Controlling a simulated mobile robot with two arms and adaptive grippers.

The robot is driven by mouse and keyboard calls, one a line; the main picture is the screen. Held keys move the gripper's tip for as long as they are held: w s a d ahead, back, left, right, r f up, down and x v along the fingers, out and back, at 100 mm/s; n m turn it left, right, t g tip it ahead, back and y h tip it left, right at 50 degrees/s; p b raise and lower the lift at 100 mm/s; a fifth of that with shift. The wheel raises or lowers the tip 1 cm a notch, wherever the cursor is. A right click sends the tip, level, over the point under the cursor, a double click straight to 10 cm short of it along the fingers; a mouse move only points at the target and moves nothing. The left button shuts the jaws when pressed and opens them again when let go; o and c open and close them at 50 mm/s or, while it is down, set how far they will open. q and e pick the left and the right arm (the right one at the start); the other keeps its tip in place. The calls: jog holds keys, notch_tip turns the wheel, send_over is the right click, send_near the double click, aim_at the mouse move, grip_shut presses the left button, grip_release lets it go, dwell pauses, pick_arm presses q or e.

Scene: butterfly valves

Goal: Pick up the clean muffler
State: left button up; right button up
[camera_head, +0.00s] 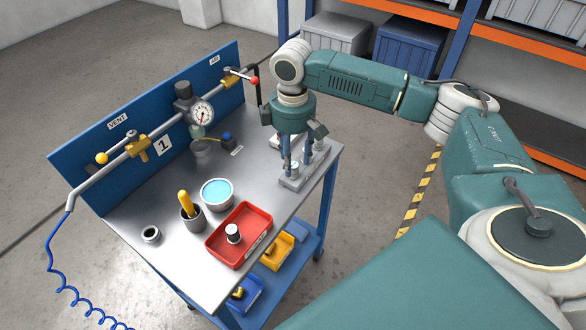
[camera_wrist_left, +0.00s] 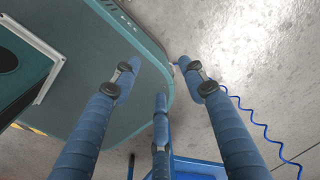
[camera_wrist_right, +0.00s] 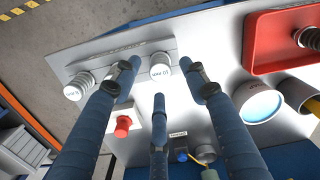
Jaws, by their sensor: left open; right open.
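In the head view my right gripper (camera_head: 298,163) points down over a grey rack (camera_head: 294,184) at the table's right corner. The right wrist view shows its open, empty fingers (camera_wrist_right: 160,68) around a white-capped part (camera_wrist_right: 160,66) on the rack; contact cannot be told. A second white-capped, ribbed part (camera_wrist_right: 78,88) stands beside it. Their small cap marks are not readable. Another white-topped, dark ribbed part (camera_head: 233,233) stands in the red tray (camera_head: 213,244). I cannot tell which is the clean muffler. My left gripper (camera_wrist_left: 158,80) is open and empty, away from the tabletop.
A blue back panel (camera_head: 140,112) carries a pipe and gauge (camera_head: 201,113). A red knob (camera_wrist_right: 122,125) is near the rack.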

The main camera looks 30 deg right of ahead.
aim_at(294, 164)
jog(key=f, duration=0.3)
jog(key=shift+s, duration=0.2)
jog(key=shift+c, duration=0.5)
grip_shut()
pick_arm(q)
jog(key=shift+w+r, duration=0.45)
jog(key=shift+w, duration=0.35)
jog(key=shift+w, duration=0.1)
